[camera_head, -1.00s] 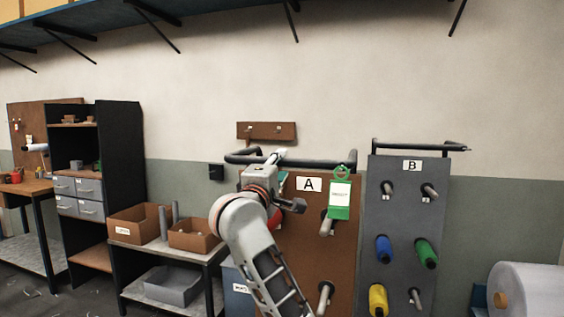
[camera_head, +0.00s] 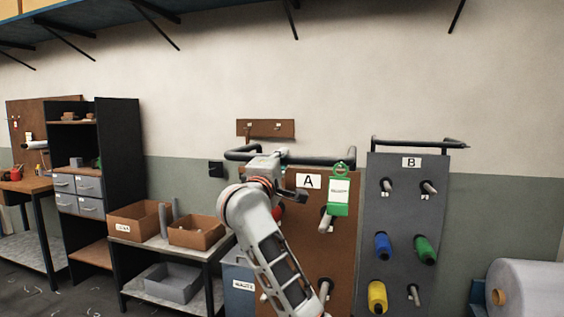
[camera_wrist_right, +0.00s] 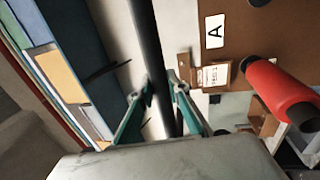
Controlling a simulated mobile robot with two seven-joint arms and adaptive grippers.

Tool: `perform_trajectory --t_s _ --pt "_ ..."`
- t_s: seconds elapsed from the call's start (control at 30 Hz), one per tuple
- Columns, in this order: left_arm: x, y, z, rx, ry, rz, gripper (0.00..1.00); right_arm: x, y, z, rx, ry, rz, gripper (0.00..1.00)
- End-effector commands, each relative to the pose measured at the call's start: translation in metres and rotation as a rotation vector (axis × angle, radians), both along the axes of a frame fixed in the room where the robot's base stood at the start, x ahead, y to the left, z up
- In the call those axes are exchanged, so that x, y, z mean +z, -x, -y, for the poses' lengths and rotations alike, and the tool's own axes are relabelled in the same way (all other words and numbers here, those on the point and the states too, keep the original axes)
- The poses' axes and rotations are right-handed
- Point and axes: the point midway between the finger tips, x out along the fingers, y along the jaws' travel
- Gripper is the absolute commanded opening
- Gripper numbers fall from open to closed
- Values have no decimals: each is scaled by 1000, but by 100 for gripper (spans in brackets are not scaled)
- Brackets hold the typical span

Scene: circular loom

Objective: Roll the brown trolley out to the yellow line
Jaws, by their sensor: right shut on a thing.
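The brown trolley (camera_head: 308,248) is an upright brown panel with an "A" label, pegs and a dark handle bar (camera_head: 325,161) along its top. It stands left of the grey trolley B. My right gripper (camera_head: 282,154) is at the left part of that bar. In the right wrist view its teal-edged fingers (camera_wrist_right: 162,100) lie on either side of the dark bar (camera_wrist_right: 146,40), shut on it. My arm hides part of the panel's left side. A green tag (camera_head: 339,196) hangs at its upper right. The yellow line and my left gripper are out of view.
The grey trolley B (camera_head: 398,217) with coloured spools stands close on the right. A bench (camera_head: 206,255) with brown boxes is close on the left. A large pale roll (camera_head: 530,287) is at the lower right. The wall is behind.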

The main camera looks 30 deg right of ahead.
Motion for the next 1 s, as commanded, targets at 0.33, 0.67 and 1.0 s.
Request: perform_trajectory --t_s 0.33,0.67,1.0 --pt "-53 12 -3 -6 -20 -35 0 -4 -43 51 -6 5 -1 0" --pt "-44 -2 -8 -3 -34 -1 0 2 -62 75 -2 3 3 0" --pt "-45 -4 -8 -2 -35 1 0 2 -61 73 0 2 3 34"
